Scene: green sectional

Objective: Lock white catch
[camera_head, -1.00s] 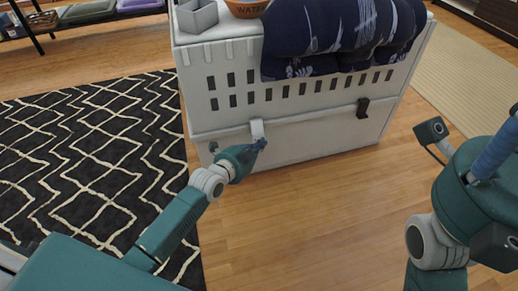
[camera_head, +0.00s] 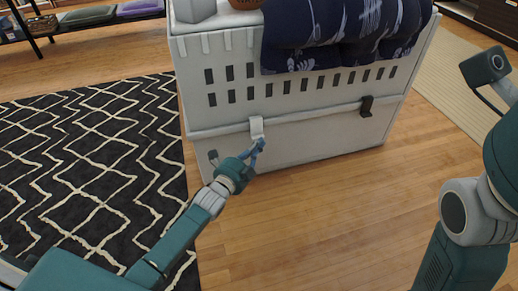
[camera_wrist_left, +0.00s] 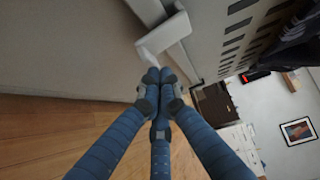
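The white catch (camera_head: 257,127) is on the front of a pale grey crate (camera_head: 310,125), over its horizontal seam. In the left wrist view the catch (camera_wrist_left: 165,35) is an angled piece with its lower end standing out from the crate wall. My left gripper (camera_head: 260,145) is just below and in front of the catch. Its blue fingers (camera_wrist_left: 158,92) meet at their tips with nothing visible between them. The tips are very near the catch's lower end; I cannot tell whether they touch. My right arm is at the right edge of the head view, its fingers out of view.
A dark blue patterned cushion (camera_head: 340,30) and a grey container (camera_head: 194,9) lie on the crate. A black patterned rug (camera_head: 90,170) is at left. Wooden floor (camera_head: 330,220) in front is clear.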

